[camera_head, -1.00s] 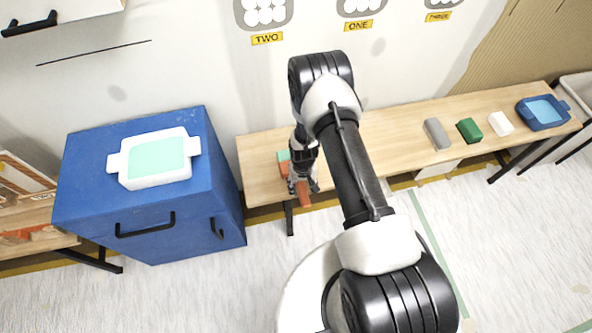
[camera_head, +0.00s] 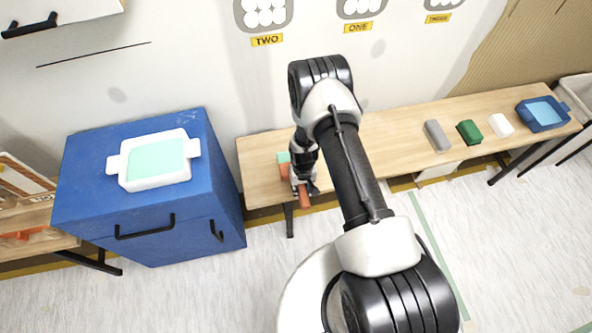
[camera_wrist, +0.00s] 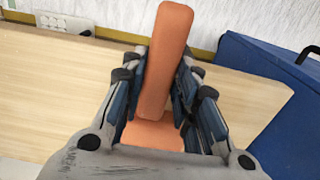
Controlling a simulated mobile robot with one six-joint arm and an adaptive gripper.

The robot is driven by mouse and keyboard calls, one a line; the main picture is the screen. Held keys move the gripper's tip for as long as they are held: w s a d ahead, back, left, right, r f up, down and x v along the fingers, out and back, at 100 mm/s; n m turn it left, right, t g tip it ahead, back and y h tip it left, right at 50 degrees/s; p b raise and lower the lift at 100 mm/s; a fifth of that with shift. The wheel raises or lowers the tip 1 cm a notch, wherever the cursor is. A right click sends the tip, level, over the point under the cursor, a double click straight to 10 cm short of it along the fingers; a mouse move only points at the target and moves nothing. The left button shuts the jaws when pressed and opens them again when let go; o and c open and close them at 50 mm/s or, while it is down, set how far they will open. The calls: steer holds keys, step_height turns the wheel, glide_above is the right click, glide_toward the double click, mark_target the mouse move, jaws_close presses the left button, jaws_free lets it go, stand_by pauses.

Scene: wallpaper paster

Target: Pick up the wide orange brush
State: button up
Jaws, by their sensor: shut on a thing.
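The wide orange brush (camera_head: 304,196) is at the left part of the wooden table, at its front edge in the head view. In the wrist view the orange brush (camera_wrist: 166,62) stands out lengthwise between the fingers, with a wider orange part (camera_wrist: 152,134) below it. My gripper (camera_head: 304,183) is shut on the brush, with a finger on each side of it, as the wrist view shows (camera_wrist: 158,92). A teal part (camera_head: 283,157) shows just behind the gripper. My arm and gripper hide some of the brush, and I cannot tell whether it touches the table.
The wooden table (camera_head: 400,135) bears a grey block (camera_head: 437,135), a green block (camera_head: 470,131), a white block (camera_head: 501,125) and a blue tray (camera_head: 543,114) at right. A blue cabinet (camera_head: 85,185) with a white tray (camera_head: 126,170) on top stands close at left. The table's middle is mostly bare.

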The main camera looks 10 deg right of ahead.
steer(key=shift+r, duration=0.1)
jaws_close()
step_height(320, 180, up, 20)
steer(key=p, duration=0.5)
steer(key=o, duration=0.6)
jaws_free()
jaws_close()
